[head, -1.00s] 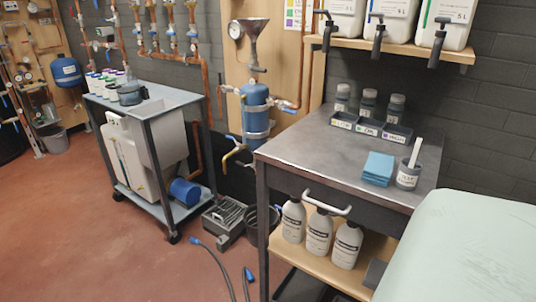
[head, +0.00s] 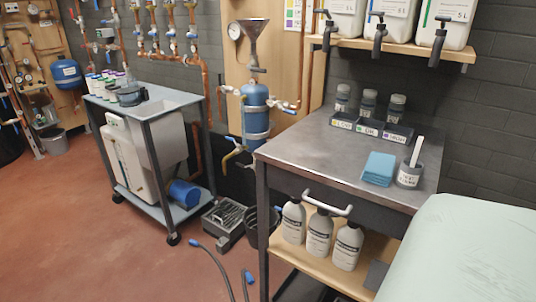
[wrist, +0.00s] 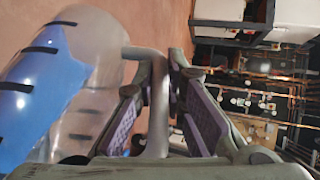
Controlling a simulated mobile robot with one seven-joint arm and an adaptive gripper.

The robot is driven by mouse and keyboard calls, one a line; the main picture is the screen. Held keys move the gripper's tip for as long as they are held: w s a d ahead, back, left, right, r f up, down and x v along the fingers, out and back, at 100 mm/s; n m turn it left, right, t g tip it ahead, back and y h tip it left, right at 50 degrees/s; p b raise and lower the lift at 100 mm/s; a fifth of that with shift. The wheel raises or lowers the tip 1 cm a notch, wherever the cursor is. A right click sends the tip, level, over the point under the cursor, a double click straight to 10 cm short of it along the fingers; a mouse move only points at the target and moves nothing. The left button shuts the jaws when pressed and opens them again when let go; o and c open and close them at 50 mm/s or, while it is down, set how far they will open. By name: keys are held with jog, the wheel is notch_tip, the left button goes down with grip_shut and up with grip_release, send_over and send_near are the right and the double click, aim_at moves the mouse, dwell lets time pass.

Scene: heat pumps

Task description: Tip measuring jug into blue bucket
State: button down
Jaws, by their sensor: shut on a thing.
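In the wrist view, my gripper (wrist: 158,85) is shut on the grey handle of the measuring jug, with one purple-padded finger on each side of it. The clear jug (wrist: 45,85) fills the left of the view, with blue contents and dark graduation bands, and looks tilted in this view. Its far parts are cut off by the frame. Neither my gripper nor the jug shows in the head view. A blue cylindrical thing (head: 185,193) lies on the low shelf of the cart; I cannot tell if it is the blue bucket.
A metal-topped bench (head: 310,150) holds labelled bottles, blue cloths (head: 379,169) and a grey cup (head: 410,175). A dark bucket (head: 262,222) stands on the floor beside a grey toolbox-like case (head: 226,220). Blue-ended hoses lie near the bench. Red floor at left is open.

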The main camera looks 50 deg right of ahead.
jog(key=shift+s+d+b, duration=0.3)
jog(key=shift+d+b, duration=0.25)
jog(key=shift+b, duration=0.1)
dwell(0.5)
jog(key=shift+s+d+r+t+y+b, duration=0.2)
jog(key=shift+d+r+t+y+b, duration=0.2)
jog(key=shift+d+y, duration=0.15)
dwell(1.0)
jog(key=shift+s+d+r+m+t+y+p, duration=0.3)
jog(key=shift+d+r+m+p, duration=0.15)
jog(key=shift+p, duration=0.45)
dwell(0.4)
jog(key=shift+f, duration=0.1)
